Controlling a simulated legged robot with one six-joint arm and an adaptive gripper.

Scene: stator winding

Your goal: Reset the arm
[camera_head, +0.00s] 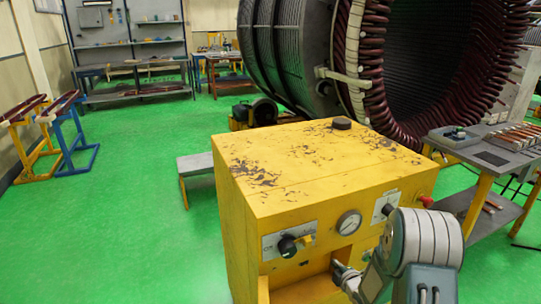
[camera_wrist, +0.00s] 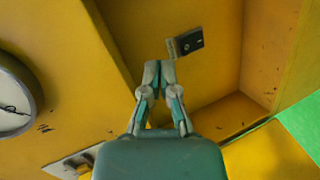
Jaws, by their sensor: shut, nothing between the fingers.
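My gripper (camera_wrist: 160,66) is shut and empty in the wrist view, its two fingertips together. Ahead of it is a small dark switch block with a pale tag (camera_wrist: 186,43), inside the recess of the yellow cabinet. In the head view, my gripper (camera_head: 338,267) is at the open recess in the cabinet's front, low on the right. My arm hides part of the cabinet's front. The yellow cabinet (camera_head: 300,170) has worn, chipped paint on top.
The cabinet's front carries a round gauge (camera_head: 349,223), a black selector knob (camera_head: 288,246) and a red knob (camera_head: 425,202). A large stator (camera_head: 375,60) stands behind. A grey worktable (camera_head: 480,153) is at right.

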